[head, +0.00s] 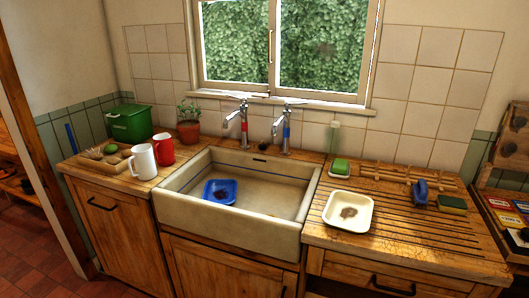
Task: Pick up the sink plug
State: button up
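A small dark round thing (263,149) lies on the ledge behind the sink, between the two taps. It looks like the sink plug, but it is too small to be sure. The cream sink (265,185) is set into the wooden counter below the window. A blue tray (214,198) sits inside the sink on the left, with a dark patch or object in it. My gripper is not in view.
Two chrome taps (286,135) rise behind the sink. Two mugs (144,163), a plant pot (188,132) and a green box (129,124) stand left. A white dish (331,211), green sponge (340,167) and blue brush (420,193) are right. The sink's right side is clear.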

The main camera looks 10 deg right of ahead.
aim_at(262, 147)
jog(key=k, duration=1.05)
jog(key=u, duration=0.65)
jog(key=i, duration=0.9)
jog(key=u, duration=1.05)
jog(key=i, duration=2.25)
jog(key=z, duration=0.7)
jog(key=i, duration=0.6)
jog(key=z, duration=0.35)
